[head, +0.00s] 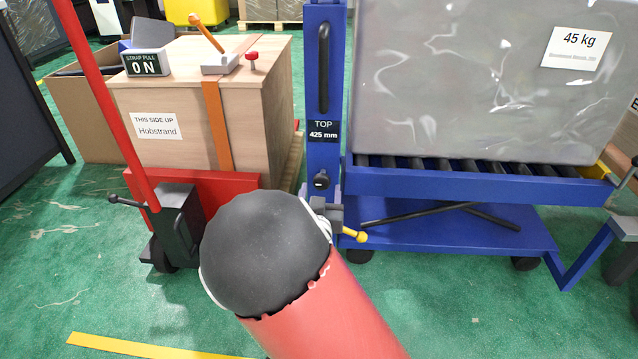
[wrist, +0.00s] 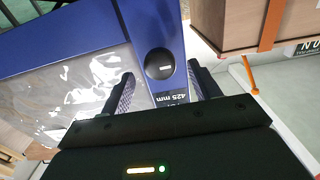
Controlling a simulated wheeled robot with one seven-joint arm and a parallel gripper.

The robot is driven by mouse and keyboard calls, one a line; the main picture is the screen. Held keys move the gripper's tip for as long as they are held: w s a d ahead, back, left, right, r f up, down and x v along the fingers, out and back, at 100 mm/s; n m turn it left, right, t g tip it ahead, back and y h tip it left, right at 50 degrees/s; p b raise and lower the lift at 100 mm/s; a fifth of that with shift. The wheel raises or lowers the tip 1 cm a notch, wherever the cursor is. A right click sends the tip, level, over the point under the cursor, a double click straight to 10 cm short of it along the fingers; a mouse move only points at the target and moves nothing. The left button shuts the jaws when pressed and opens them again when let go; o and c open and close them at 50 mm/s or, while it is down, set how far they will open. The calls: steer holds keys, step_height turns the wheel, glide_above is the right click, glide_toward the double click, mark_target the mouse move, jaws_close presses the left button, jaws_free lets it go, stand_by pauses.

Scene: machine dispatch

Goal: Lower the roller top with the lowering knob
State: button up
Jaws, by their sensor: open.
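The lowering knob (head: 321,180) is a round black knob with a white mark, low on the front of a blue post (head: 323,150), below a label reading TOP 425 mm. In the wrist view the knob (wrist: 159,65) shows between the two fingers of my gripper (wrist: 162,82). The fingers are spread apart with visible gaps on both sides, so I see no contact. How far the fingertips are from the knob in depth is unclear. The blue roller top (head: 470,185) holds a large wrapped load (head: 470,85) marked 45 kg. My arm hides most of my gripper in the head view.
A red pallet truck (head: 190,190) with a wooden crate (head: 165,150) stands left of the post. A black handle (head: 323,70) is higher on the post. A yellow-tipped lever (head: 355,236) sits low beside my arm.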

mark_target(322, 185)
steer(key=shift+w, duration=2.3)
steer(key=shift+d, duration=0.1)
steer(key=shift+c, duration=0.4)
steer(key=c, duration=0.9)
